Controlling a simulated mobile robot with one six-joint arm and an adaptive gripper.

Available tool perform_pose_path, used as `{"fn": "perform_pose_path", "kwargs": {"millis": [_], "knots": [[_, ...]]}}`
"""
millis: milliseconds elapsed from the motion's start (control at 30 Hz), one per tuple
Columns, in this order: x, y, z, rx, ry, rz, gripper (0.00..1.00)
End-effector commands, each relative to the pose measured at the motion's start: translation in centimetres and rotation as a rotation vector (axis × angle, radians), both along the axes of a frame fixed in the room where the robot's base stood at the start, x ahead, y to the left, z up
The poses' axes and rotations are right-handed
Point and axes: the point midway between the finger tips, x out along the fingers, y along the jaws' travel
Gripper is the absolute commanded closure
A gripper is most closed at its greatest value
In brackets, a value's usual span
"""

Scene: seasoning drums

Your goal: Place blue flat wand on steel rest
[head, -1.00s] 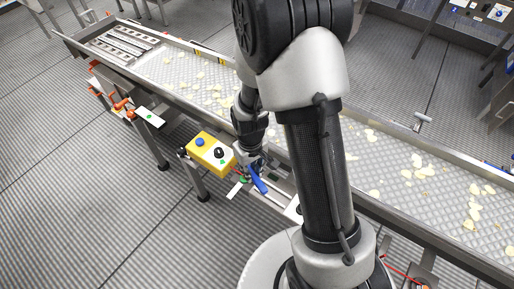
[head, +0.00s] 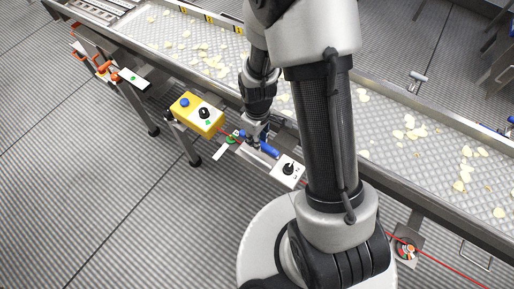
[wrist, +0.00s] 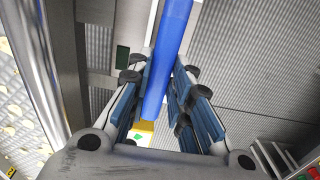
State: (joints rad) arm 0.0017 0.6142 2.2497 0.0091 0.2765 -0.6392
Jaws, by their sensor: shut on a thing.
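The blue flat wand (head: 268,151) is in my gripper (head: 258,138), beside the conveyor in the head view. In the wrist view the wand (wrist: 167,55) runs lengthwise between the blue-padded fingers of my gripper (wrist: 160,88), which is shut on it. A pale steel ledge (head: 255,158), which looks like the steel rest, lies just below and in front of the wand in the head view. I cannot tell whether the wand touches it. My wrist hides part of the wand.
A yellow control box (head: 196,114) stands left of my gripper, and a white switch plate (head: 287,170) is close on its right. The long conveyor (head: 400,140) with pale chips runs behind. Open floor (head: 110,220) lies in front.

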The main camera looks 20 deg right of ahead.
Motion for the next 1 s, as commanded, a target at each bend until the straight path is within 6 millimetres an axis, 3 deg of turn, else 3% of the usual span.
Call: {"fn": "perform_pose_path", "kwargs": {"millis": [233, 467, 1000], "knots": [[0.1, 0.0, -1.9, 0.001, -0.001, 0.000, 1.00], [0.0, 0.0, -5.3, -0.001, 0.001, -0.001, 1.00], [0.1, 0.0, -6.2, 0.000, -0.001, 0.000, 1.00]]}}
